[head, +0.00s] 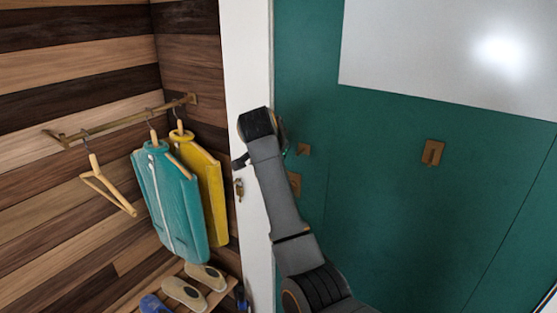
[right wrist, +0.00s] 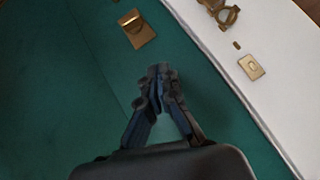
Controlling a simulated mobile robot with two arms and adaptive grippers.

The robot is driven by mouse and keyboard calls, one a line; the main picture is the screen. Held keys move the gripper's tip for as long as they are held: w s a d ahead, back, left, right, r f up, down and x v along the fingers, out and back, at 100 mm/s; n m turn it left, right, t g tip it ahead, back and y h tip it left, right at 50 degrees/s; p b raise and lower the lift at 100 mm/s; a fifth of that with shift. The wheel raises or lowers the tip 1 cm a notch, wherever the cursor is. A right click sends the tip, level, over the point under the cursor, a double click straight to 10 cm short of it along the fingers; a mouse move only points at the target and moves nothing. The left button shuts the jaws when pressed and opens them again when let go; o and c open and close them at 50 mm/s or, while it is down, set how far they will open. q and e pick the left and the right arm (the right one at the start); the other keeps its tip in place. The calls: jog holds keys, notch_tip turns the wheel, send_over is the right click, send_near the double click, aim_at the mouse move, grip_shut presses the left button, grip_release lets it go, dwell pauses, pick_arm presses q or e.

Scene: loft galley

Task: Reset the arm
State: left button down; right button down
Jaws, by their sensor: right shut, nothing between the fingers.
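My right arm (head: 276,185) reaches up from the bottom of the head view, its wrist in front of the edge between a white post and a green panel. My right gripper (right wrist: 160,75) is shut and empty in the right wrist view, its dark fingertips together in front of the green surface. No object is between or visibly touching the fingers. In the head view the fingers are mostly hidden behind the wrist. My left gripper is not in view.
A white post (head: 246,60) carries a brass fitting (head: 238,189). The green panel (head: 380,220) has a small brass piece (head: 303,149) and a brass plate (head: 432,152). At left, a teal jacket (head: 170,200) and a yellow garment (head: 208,180) hang from a rail above shoes (head: 184,293).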

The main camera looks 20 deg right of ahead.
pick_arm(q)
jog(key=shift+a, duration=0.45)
